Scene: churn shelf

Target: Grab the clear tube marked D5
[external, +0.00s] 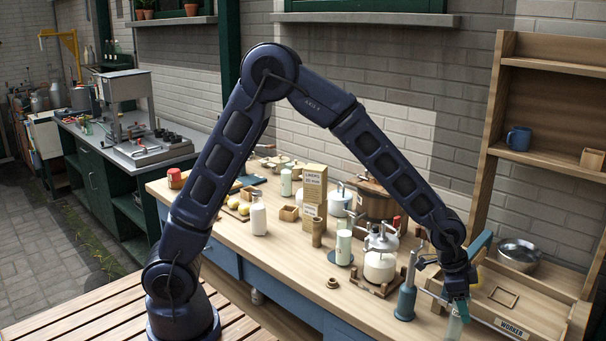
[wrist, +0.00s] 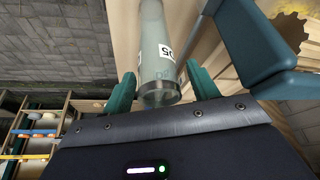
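The clear tube marked D5 (wrist: 153,38) runs down from the top of the wrist view, its dark-rimmed end towards me. Its white label, partly turned away, shows "D5" upside down. My gripper (wrist: 161,82) is open, with a teal finger on each side of the tube's near end and a visible gap on both sides. In the external view my gripper (external: 459,297) points down at the right front of the workbench. The clear tube (external: 454,325) shows just below it, partly hidden by the fingers.
A blue-grey bottle-shaped tool (external: 406,296) stands just left of my gripper. A wooden tray marked WORKER (external: 541,318) and a metal bowl (external: 519,254) are to the right. White jars, a milk bottle (external: 258,215) and a carton (external: 314,193) crowd the bench further left.

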